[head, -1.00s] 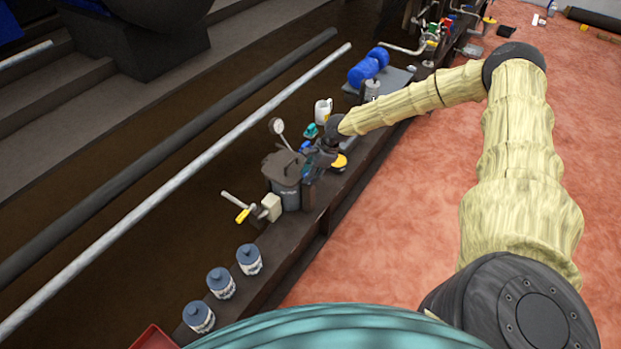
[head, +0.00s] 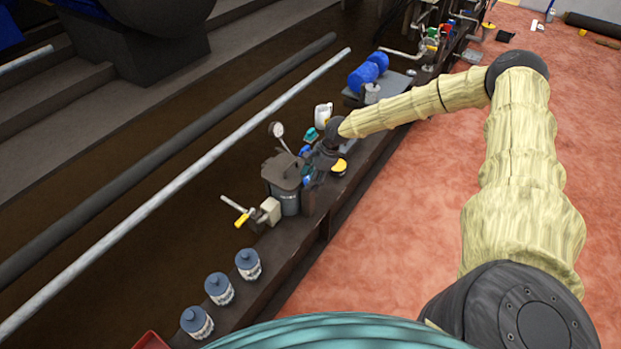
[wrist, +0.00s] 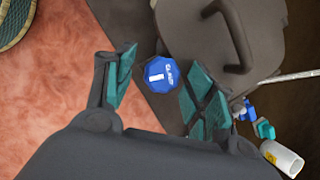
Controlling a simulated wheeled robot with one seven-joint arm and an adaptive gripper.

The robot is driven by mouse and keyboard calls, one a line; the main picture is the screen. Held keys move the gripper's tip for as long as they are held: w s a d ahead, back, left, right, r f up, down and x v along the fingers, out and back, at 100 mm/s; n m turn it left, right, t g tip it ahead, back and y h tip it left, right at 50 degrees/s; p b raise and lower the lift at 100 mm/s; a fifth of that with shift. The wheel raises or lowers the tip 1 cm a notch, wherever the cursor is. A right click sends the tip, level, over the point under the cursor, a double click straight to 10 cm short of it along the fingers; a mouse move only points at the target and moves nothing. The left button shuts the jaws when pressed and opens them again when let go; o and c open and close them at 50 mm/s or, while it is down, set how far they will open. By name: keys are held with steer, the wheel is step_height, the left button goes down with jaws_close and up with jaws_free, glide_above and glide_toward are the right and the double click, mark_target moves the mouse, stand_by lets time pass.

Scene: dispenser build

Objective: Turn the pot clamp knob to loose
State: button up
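The pot clamp knob (wrist: 161,75) is blue and faceted, with white lettering and a white bar mark, in the upper middle of the wrist view. My gripper (wrist: 160,62) is open, with one teal-padded finger on each side of the knob. A gap shows between the knob and the left finger; the right finger is closer, and I cannot tell whether it touches. The grey pot (head: 287,196) stands on the dark bench in the head view, with my gripper (head: 318,160) just behind and right of it. Its lid and handle (wrist: 235,38) fill the upper right of the wrist view.
A gauge (head: 277,129) and a white jug (head: 323,114) stand near my gripper. A yellow-topped item (head: 339,167) sits close on its right. A yellow-handled valve (head: 242,219) and several lidded jars (head: 220,288) are nearer. The reddish floor (head: 385,225) right of the bench is clear.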

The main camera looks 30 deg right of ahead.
steer(key=v, duration=1.2)
steer(key=shift+c, duration=0.2)
